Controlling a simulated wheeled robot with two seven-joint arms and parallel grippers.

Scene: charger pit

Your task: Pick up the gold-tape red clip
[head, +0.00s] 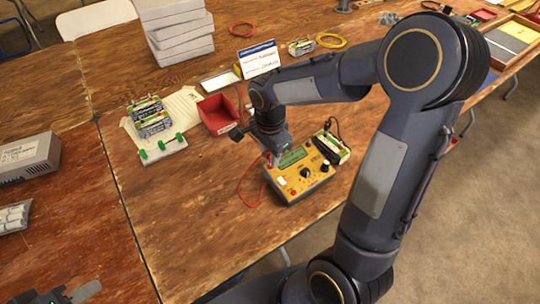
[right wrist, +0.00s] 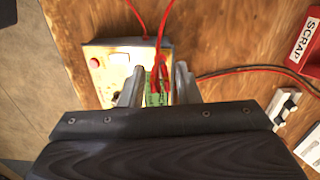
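The yellow charger (head: 300,172) stands on the wooden table, with a screen, knobs and red leads. My right gripper (head: 272,150) is over its left back edge, seen from behind the wrist. In the right wrist view the right gripper (right wrist: 157,82) has its two fingers apart, either side of a red clip (right wrist: 160,72) on red wire beside a green block (right wrist: 153,97). A gap shows between the left finger and the clip. I cannot make out gold tape on it. My left gripper (head: 68,295) is at the bottom left, partly cut off, away from the charger.
A red scrap bin (head: 217,114) stands left of my right gripper. A battery pack (head: 150,116) and a white board with green posts (head: 162,149) are further left. Another battery (head: 331,148) sits right of the charger.

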